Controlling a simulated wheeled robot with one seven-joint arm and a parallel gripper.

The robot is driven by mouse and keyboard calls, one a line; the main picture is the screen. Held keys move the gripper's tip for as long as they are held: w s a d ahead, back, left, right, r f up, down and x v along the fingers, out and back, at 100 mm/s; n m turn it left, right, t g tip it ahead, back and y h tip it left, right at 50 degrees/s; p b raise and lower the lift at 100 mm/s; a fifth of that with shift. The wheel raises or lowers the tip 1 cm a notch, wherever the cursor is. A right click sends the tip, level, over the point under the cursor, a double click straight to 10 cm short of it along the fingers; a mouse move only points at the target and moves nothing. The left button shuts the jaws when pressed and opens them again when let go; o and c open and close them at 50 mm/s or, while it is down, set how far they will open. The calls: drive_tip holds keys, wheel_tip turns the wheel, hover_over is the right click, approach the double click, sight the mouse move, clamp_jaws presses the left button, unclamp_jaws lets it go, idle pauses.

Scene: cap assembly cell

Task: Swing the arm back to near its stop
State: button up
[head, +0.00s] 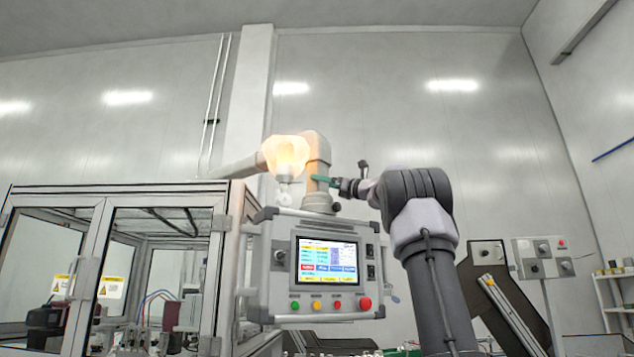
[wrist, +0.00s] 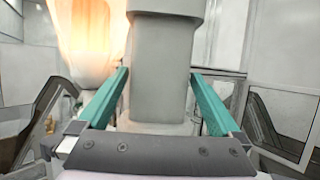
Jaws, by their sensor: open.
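A control panel (head: 328,266) with a lit screen hangs beside the glass-walled machine. Its jointed grey swing arm (head: 240,167) comes in from the left above the machine, and a short upright part (head: 317,152) stands above the panel. A bright orange-white glow (head: 285,154) covers the part left of that upright; it also shows in the wrist view (wrist: 85,38). My gripper (head: 324,181) is level with the upright. In the wrist view, my gripper (wrist: 157,75) is open, with one green finger on each side of the grey upright (wrist: 160,65). Contact cannot be told. No stop can be made out.
The framed glass machine (head: 95,262) fills the lower left. Below the screen are coloured buttons (head: 329,304). A control box on a post (head: 543,258) and a dark slanted unit (head: 500,300) stand at the right, with a shelf (head: 616,290) at the edge.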

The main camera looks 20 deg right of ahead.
drive_tip(key=shift+x, duration=1.7)
clamp_jaws()
